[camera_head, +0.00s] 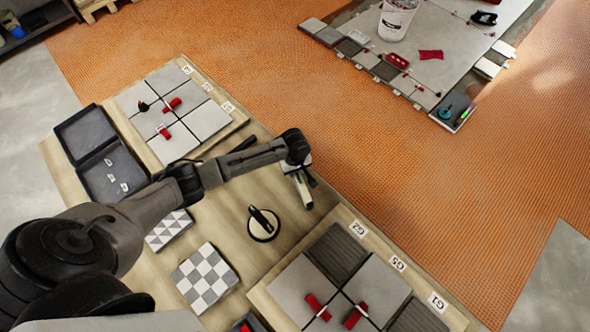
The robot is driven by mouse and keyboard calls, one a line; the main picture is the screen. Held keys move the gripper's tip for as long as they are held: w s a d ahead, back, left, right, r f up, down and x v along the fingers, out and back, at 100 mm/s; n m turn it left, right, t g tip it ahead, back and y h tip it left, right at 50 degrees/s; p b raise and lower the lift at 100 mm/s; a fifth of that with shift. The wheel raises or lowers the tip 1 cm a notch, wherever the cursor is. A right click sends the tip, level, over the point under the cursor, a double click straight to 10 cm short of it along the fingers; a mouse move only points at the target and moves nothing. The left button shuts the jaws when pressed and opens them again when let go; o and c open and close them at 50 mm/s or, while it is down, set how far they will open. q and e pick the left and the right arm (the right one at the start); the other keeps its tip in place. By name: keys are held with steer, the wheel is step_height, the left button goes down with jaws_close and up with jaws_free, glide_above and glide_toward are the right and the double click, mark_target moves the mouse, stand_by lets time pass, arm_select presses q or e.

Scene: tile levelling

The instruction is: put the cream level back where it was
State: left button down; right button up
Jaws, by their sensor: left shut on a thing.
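My left arm reaches in from the left across the wooden bench. My left gripper (298,172) is at the bench's far right edge and is shut on the cream level (304,192). The level is a small pale bar pointing down toward the lower right. The gripper hides its upper part, and I cannot tell if its lower end touches the bench. My right gripper is not in view.
A suction cup lifter (263,225) stands near the gripper. Tile panels with red clips lie at the back left (180,115) and front right (375,285). A checkered tile stack (205,278) and a dark open case (100,142) are on the left. Bare wood surrounds the lifter.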

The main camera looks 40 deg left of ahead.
arm_select(q)
steer(key=shift+f, duration=0.2)
steer(key=c, duration=1)
jaws_free()
steer(key=shift+o, duration=0.2)
step_height(320, 180, up, 12)
steer(key=p, duration=0.2)
steer(key=shift+r, duration=0.15)
steer(key=s+d+f+m+t+h, duration=0.1)
steer(key=s+d+f+m, duration=0.1)
steer(key=s+d+m, duration=0.4)
steer(key=s+d+f+m+t, duration=0.1)
steer(key=s+d+m, duration=0.3)
steer(key=s, duration=0.5)
steer(key=s+a+r+m+t, duration=0.1)
steer(key=s+r+m, duration=0.3)
steer(key=s, duration=0.8)
steer(key=shift+s+r+m+t+y, duration=0.15)
steer(key=shift+r+m+t+y, duration=0.2)
steer(key=shift+r, duration=0.2)
